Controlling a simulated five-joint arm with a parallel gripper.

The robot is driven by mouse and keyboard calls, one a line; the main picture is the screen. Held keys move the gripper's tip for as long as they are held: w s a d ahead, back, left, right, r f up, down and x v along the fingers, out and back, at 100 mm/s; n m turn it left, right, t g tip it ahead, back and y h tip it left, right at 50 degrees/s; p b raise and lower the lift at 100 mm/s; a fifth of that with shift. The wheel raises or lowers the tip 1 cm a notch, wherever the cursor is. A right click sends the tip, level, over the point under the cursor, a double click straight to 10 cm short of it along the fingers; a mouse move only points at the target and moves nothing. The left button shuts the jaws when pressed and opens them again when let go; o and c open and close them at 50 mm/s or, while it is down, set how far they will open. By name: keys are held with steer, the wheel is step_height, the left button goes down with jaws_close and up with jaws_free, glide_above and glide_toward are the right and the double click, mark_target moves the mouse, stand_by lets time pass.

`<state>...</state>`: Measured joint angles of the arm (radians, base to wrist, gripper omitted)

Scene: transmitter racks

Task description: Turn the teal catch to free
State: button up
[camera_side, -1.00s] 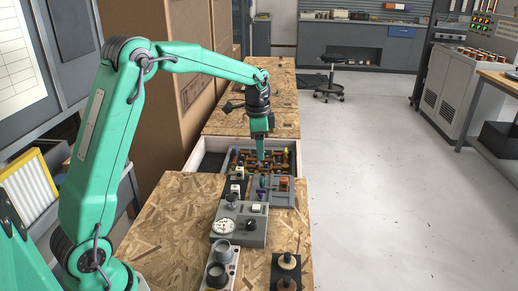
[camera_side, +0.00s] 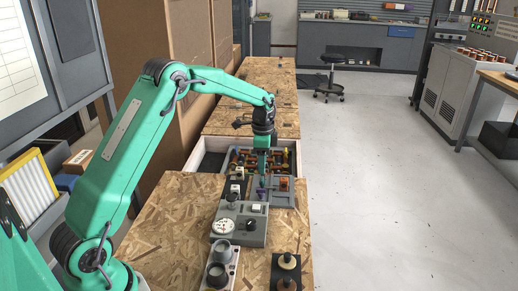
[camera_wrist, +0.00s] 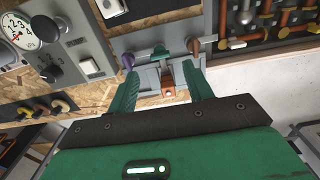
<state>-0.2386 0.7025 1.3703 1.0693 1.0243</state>
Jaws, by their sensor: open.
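The teal catch (camera_wrist: 160,52) is a small teal piece on a grey panel (camera_wrist: 146,79) in the wrist view. A purple knob (camera_wrist: 127,60) sits to its left and a brown knob (camera_wrist: 193,45) to its right. My gripper (camera_wrist: 160,70) is open, with one finger on each side of an orange block (camera_wrist: 167,85) on the panel. The catch lies just beyond the fingertips, between them in the picture; I cannot tell if they touch anything. In the side view my gripper (camera_side: 263,181) points down at the panel and hides the catch.
A grey box with a round white dial (camera_side: 223,226) and black knob stands nearer the side camera. Copper pipework (camera_wrist: 270,28) lies beyond the panel on the right in the wrist view. Capped cylinders (camera_side: 218,274) and a black block (camera_side: 286,270) stand on the chipboard bench (camera_side: 165,225).

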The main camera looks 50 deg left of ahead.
steer(key=shift+f, duration=3.05)
steer(key=c, duration=1)
